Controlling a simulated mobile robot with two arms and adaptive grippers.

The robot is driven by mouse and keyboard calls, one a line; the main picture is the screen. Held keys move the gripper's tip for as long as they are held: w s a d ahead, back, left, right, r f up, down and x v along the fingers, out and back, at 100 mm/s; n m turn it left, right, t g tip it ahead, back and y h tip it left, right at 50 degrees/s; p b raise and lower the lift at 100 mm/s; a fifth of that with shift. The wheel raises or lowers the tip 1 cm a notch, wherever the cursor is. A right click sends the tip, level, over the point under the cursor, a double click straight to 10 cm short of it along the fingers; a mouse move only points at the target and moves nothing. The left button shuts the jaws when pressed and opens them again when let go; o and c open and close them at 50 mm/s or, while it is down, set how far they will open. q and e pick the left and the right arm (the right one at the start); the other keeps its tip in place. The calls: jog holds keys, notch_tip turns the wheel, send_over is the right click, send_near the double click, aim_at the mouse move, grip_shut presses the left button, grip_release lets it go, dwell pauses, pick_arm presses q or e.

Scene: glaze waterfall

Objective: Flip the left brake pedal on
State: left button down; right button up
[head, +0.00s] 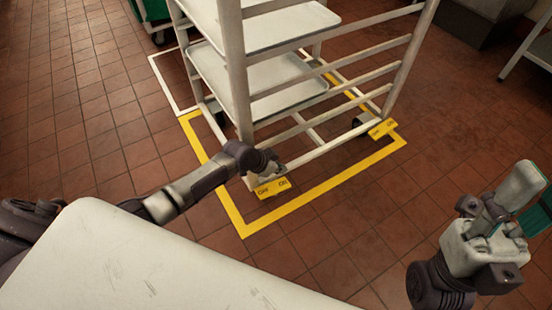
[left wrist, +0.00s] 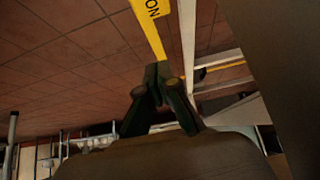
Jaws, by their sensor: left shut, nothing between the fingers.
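The left brake pedal (head: 272,188) is a yellow plate with black lettering at the foot of the white rack (head: 240,90). A yellow plate with ON lettering (left wrist: 150,7) shows at the top edge of the left wrist view. My left gripper (head: 273,173) is shut and empty, just behind and above the left pedal; I cannot tell if it touches. Its dark green fingertips (left wrist: 163,80) meet in the left wrist view, a little apart from the yellow plate in the picture. My right gripper (head: 532,208) is at the right edge, far from the pedals, its fingers partly hidden.
A second yellow pedal (head: 382,128) is at the rack's right corner. The rack holds white trays (head: 285,75). Yellow tape (head: 325,198) frames the rack on the brown tile floor. A green bin (head: 155,15) stands at the back left. The floor in front is clear.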

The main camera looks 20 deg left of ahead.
pick_arm(q)
jog(key=p+v, duration=0.1)
jog(key=v, duration=0.1)
jog(key=shift+s+a+r, duration=0.1)
jog(key=shift+r, duration=0.25)
